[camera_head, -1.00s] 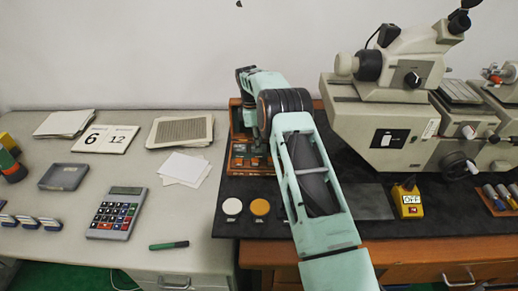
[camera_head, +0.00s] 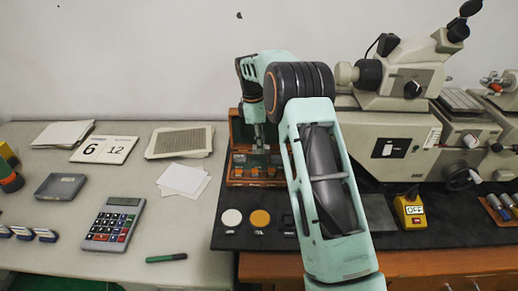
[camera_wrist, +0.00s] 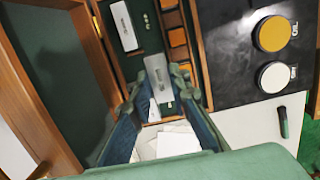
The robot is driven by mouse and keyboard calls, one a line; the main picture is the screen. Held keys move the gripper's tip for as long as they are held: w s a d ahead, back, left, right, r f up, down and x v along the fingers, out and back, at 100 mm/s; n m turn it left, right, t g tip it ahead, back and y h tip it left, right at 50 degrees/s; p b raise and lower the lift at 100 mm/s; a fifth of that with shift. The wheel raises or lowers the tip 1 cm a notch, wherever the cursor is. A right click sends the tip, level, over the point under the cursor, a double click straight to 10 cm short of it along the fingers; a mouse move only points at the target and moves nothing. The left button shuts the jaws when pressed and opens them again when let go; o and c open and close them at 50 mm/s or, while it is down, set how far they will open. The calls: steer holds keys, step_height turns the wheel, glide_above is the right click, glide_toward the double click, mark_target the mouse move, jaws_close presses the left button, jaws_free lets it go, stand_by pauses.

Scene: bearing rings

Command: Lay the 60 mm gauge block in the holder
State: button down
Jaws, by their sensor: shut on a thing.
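My gripper (camera_wrist: 158,84) is shut on a plain silver gauge block (camera_wrist: 157,72), held between the two fingertips over the wooden case. In the head view my gripper (camera_head: 259,137) is small and partly hidden by its own arm, above the open wooden case (camera_head: 233,178). The case (camera_wrist: 203,62) has a green lining with a pale, marked block (camera_wrist: 123,25) lying in one slot and several small orange-brown blocks along its side. The held block's size marking is not readable. I cannot make out the holder with certainty.
White (camera_head: 231,218) and orange (camera_head: 260,218) discs lie on the black mat (camera_head: 245,236). A large beige microscope (camera_head: 390,145) stands right of my arm. Paper sheets (camera_head: 184,179), a calculator (camera_head: 113,220) and a green marker (camera_head: 166,258) lie on the left table.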

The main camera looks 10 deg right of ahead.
steer(key=s+r+b, duration=0.2)
steer(key=s+r, duration=0.3)
steer(key=s, duration=0.5)
steer(key=s+f+m+p, duration=0.1)
steer(key=s+m+p, duration=0.1)
steer(key=s+m, duration=0.3)
steer(key=s+f+m+g+y+p, duration=0.1)
steer(key=s+f+m+p, duration=0.1)
steer(key=s+m, duration=0.4)
steer(key=shift+s+a+f+m+p, duration=0.25)
steer(key=shift+m+p, duration=0.55)
steer(key=shift+m, duration=1.6)
steer(key=shift+d+r, duration=0.1)
steer(key=w+r+n+b, duration=0.1)
steer(key=w+n+b, duration=0.1)
steer(key=w+n, duration=0.4)
steer(key=w+r+n+t+h+b, duration=0.1)
steer(key=w+r+n+b, duration=0.1)
steer(key=w+n, duration=0.3)
steer(key=shift+w+d+r+n+b, duration=0.3)
steer(key=shift+n+b, duration=0.55)
steer(key=shift+n, duration=1.55)
steer(key=shift+w+a+f, duration=0.15)
steer(key=shift+w, duration=0.05)
